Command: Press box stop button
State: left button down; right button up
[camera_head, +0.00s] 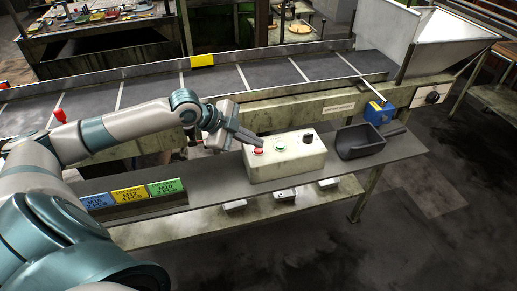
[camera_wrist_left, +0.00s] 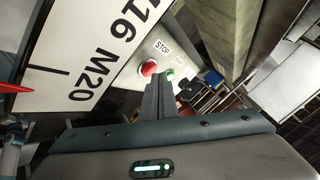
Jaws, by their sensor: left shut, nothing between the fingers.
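A pale control box (camera_head: 287,163) stands on the dark shelf and carries a red stop button (camera_head: 257,150), a green button (camera_head: 280,145) and a black knob (camera_head: 308,138) on top. My left gripper (camera_head: 258,142) is shut and empty, its fingertips close above the red button in the head view. In the left wrist view, the red button (camera_wrist_left: 149,68) lies just left of the shut fingers (camera_wrist_left: 160,88), beside the printed word STOP. The green button (camera_wrist_left: 169,74) is partly hidden by the fingertips. I cannot tell whether the fingers touch either button. My right gripper is not in view.
A black scoop (camera_head: 368,141) and a blue box (camera_head: 379,112) stand right of the control box. Blue, yellow and green labelled bins (camera_head: 133,194) are at the shelf's left. A conveyor (camera_head: 270,73) runs behind. The floor at the front right is clear.

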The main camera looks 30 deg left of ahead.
aim_at(254, 150)
pick_arm(q)
jog(key=shift+f, duration=0.1)
dwell(0.3)
jog(key=shift+f, duration=0.35)
jog(key=shift+r, duration=0.1)
dwell(0.3)
jog(key=shift+r+p, duration=0.35)
jog(key=shift+p, duration=0.4)
jog(key=shift+r, duration=0.2)
notch_tip(254, 150, up, 6)
jog(key=p, duration=0.6)
jog(key=shift+f, duration=0.2)
